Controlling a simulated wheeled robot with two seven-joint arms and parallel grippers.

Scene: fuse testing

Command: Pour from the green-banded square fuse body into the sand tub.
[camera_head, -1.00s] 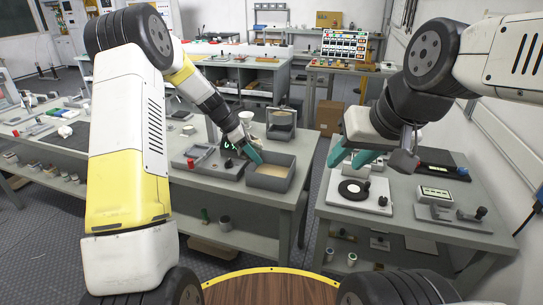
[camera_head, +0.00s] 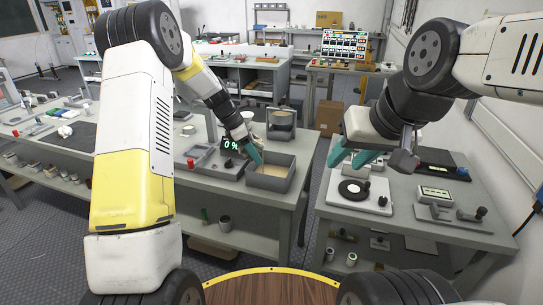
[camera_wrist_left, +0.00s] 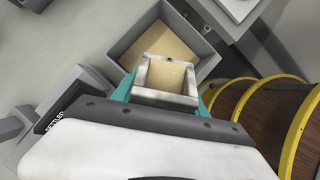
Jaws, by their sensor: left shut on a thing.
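My left gripper (camera_head: 254,152) is at the sand tub (camera_head: 267,184), a grey open box with pale sand in it, on the middle table. In the left wrist view, its teal fingers are shut on a square fuse body (camera_wrist_left: 142,77). The body has pale walls, its open end faces the wrist camera, and sand shows inside. The sand tub (camera_wrist_left: 126,42) appears just beyond it, overlapped by the body. No green band shows, and the body's tilt is hard to tell. My right gripper (camera_head: 353,158) is open and empty above the right table.
A grey device with a green "0 %" display (camera_head: 231,144) stands just left of the tub. A grey holder (camera_head: 281,124) stands behind it. The right table carries a white plate with a black disc (camera_head: 354,190) and a meter (camera_head: 434,194). A gap separates the tables.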

